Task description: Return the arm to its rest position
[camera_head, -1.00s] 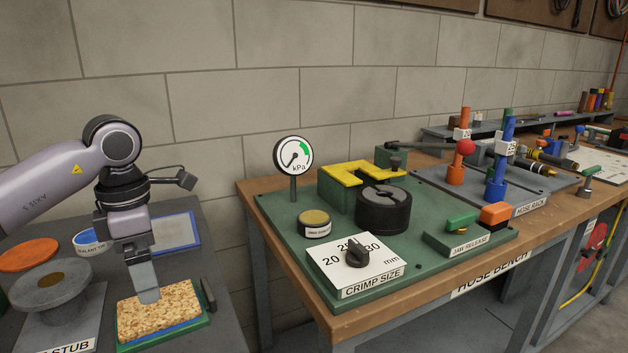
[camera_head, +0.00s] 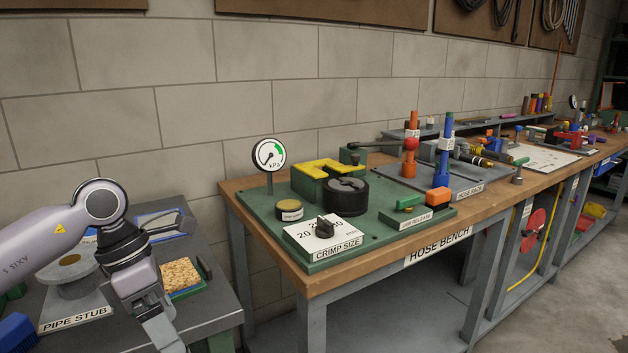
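My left arm comes in from the left edge. My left gripper (camera_head: 166,338) points down in front of the grey table (camera_head: 205,313) at the lower left, and its fingertips run toward the bottom edge. I cannot tell whether its fingers are open or shut. Nothing shows in it. My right gripper is not in view.
A cork-topped tray (camera_head: 181,277) and a pipe stub stand (camera_head: 73,284) sit on the grey table beside my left arm. The wooden hose bench (camera_head: 388,256) stands to the right with a crimp size dial (camera_head: 325,230), a gauge (camera_head: 269,155) and a hose rack (camera_head: 470,185).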

